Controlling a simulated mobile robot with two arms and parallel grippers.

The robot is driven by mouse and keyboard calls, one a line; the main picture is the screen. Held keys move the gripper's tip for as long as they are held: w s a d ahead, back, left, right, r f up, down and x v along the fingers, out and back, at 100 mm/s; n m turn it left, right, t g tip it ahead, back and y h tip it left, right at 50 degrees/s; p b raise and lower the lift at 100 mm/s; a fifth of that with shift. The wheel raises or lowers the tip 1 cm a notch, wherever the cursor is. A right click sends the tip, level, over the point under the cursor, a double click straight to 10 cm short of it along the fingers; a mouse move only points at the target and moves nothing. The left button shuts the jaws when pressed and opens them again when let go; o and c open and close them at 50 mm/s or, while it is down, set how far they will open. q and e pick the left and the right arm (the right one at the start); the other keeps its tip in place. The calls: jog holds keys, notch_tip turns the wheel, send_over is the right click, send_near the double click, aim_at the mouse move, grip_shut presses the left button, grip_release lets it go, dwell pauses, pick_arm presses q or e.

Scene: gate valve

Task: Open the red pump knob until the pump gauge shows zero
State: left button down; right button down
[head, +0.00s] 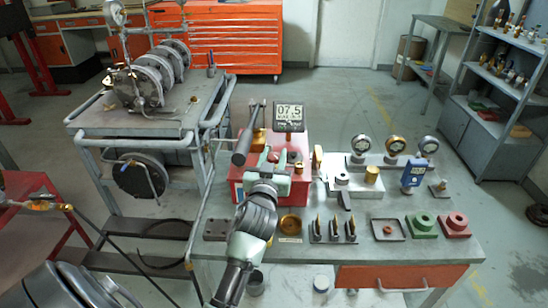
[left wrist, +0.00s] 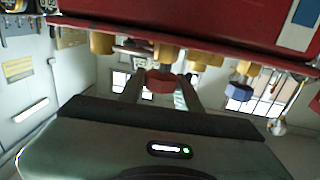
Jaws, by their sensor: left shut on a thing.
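The red pump box (head: 238,172) stands on the workbench, with the pump gauge (head: 290,112) above it. The gauge is a dark display that appears to read 07.5; its smaller text is too small to read. My left gripper (head: 269,160) is at the front of the pump box. In the left wrist view, the red knob (left wrist: 160,81) sits between the two fingers of my left gripper (left wrist: 161,88), which is shut on it. The knob is mostly hidden in the head view. My right gripper is not in view.
A blue knob (left wrist: 238,92) and brass fittings (left wrist: 102,43) are beside the red knob. A dark lever handle (head: 242,146) rises left of my gripper. Round gauges (head: 396,145) and small parts fill the bench (head: 440,252) to the right.

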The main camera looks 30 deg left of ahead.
aim_at(273, 160)
pick_arm(q)
jog(key=shift+r, duration=0.1)
jog(key=c, duration=1)
grip_release()
jog(key=v, duration=0.7)
jog(key=shift+s+d+b, duration=0.2)
jog(key=shift+s+b, duration=0.15)
jog(key=shift+b, duration=0.1)
